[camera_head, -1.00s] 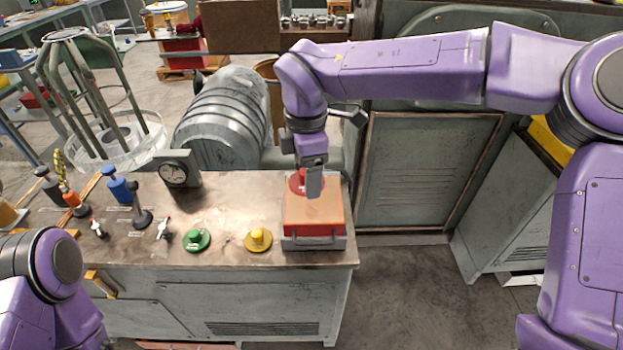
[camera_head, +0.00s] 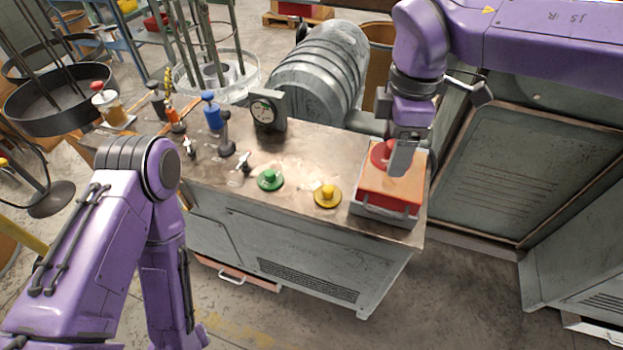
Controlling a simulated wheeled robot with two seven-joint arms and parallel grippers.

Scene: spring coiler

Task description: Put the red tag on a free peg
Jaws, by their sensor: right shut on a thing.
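The red tag (camera_head: 380,154) is a round red disc, partly hidden by my right gripper. My right gripper (camera_head: 400,162) is shut on it, at the back of the top of an orange-red box (camera_head: 391,190). I cannot tell whether the tag touches the box. A green disc with a knob (camera_head: 270,180) and a yellow disc with a knob (camera_head: 328,196) lie on the bench top to the left of the box. I cannot make out a free peg. My left arm fills the lower left, and its gripper is out of view.
The metal bench (camera_head: 300,150) carries a dial gauge (camera_head: 267,110), a blue-topped fitting (camera_head: 211,112) and several small levers at its left. A large ribbed drum (camera_head: 318,75) stands behind it. Bare bench top lies between the gauge and the box.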

